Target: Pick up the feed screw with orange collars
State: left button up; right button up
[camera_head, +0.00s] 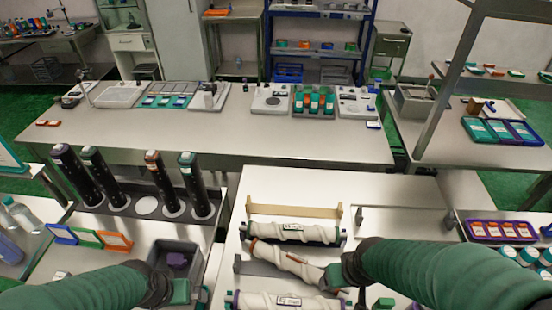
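The feed screw with orange collars (288,262) is white and spiralled. It lies askew in the picture, its left end up near the teal-collared screw (293,232) and its right end lower. An orange collar shows at its left end. My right gripper (335,275) is at its right end and appears shut on it, though the fingers are mostly hidden. A purple-collared screw (285,301) lies in front, cut by the bottom edge. My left gripper (190,291) is at the lower left by a grey bin, apart from the screws; its fingers are unclear.
The grey bin (177,250) holds a purple part. Several dark upright cylinders (117,182) stand in a rack at the left. A beige bar (293,211) stands behind the screws. A tray of orange-labelled items (500,230) is at the right. The table beyond has clear space in front.

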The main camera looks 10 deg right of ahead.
aim_at(296, 264)
jog(key=u, duration=0.5)
jog(key=k+l+u, duration=0.1)
jog(key=u, duration=0.3)
jog(key=k+l+u, duration=0.1)
jog(key=l+u, duration=0.3)
jog(key=k+l+u, duration=0.1)
jog(key=u, duration=0.3)
jog(key=k+l, duration=0.1)
jog(key=k, duration=0.15)
